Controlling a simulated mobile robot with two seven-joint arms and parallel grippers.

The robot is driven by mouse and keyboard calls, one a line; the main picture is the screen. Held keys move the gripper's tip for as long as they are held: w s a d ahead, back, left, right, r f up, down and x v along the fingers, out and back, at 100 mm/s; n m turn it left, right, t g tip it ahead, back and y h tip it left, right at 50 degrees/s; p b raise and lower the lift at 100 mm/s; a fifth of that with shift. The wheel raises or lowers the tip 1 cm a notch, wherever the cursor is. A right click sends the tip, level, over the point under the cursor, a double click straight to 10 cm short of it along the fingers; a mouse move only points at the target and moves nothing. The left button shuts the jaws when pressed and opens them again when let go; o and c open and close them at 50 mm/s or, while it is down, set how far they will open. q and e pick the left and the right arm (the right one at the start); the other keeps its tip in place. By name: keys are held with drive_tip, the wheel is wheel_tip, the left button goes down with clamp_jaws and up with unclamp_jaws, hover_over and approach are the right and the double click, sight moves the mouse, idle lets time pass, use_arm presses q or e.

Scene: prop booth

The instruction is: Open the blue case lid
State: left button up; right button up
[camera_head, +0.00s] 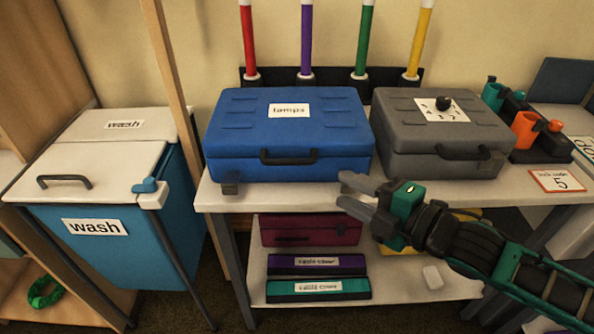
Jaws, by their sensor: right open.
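The blue case (250,140) stands on the white table at the centre, its lid shut. A white label on the lid appears to read "lamps". A dark handle (289,157) is on its front, and a dark latch-like piece (229,183) shows at its front left foot. My right gripper (346,192) comes in from the right. Its two grey fingers are apart and empty, in front of and below the case's right front corner, and I see no contact with the case. My left gripper is not in view.
A grey case (440,140) with a numbered dial stands close to the blue case's right. Coloured rods (307,40) rise behind. A "wash" bin (90,210) stands left. A card (557,180) reads 5. The tabletop (300,193) is bare along its front edge.

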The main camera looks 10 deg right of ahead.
sight(291, 164)
drive_tip(key=b+x, duration=0.1)
drive_tip(key=x, duration=1.1)
drive_tip(key=shift+w+a, duration=0.25)
drive_tip(key=shift+w, duration=0.05)
clamp_jaws()
idle(0.4)
